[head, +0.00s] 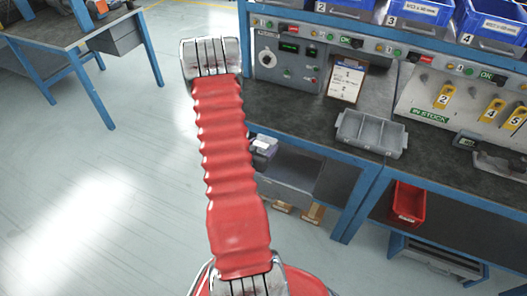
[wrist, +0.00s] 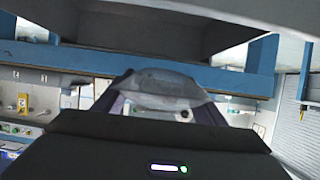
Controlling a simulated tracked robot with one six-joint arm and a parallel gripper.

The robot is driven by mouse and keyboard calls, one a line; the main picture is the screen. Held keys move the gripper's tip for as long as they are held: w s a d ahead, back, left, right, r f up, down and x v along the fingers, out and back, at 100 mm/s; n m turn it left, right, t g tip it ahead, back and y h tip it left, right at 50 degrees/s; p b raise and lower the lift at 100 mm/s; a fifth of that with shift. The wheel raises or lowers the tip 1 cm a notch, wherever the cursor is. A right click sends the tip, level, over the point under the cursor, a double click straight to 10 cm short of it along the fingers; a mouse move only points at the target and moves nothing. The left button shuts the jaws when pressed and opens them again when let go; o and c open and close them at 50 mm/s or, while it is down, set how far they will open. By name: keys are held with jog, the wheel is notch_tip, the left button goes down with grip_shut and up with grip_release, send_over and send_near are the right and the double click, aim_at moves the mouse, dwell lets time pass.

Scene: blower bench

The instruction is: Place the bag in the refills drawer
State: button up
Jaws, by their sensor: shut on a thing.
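My gripper (wrist: 163,98) shows in the wrist view, with its dark fingers closed on a pale, see-through bag (wrist: 165,82). The bag is held up between the fingertips, and a small dark round spot shows at its lower right. A dark grey box-like shape (wrist: 140,32) fills the top of the wrist view above the bag; I cannot tell whether it is a drawer. In the head view my gripper and the bag cannot be made out past my red arm. A grey drawer-like unit (head: 288,178) is under the bench, partly behind my arm; no refills label is readable.
The bench top (head: 285,112) carries a grey divided tray (head: 371,133), a clipboard (head: 347,80) and a control panel (head: 287,62). Blue bins (head: 417,14) stand above. A red bin (head: 408,203) is below the bench. The floor (head: 90,190) at left is clear.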

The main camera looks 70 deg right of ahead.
jog(key=shift+f, duration=1.9)
jog(key=shift+f, duration=0.6)
jog(key=o, duration=1.4)
jog(key=r+v, duration=0.1)
jog(key=v, duration=1.1)
jog(key=shift+r, duration=0.1)
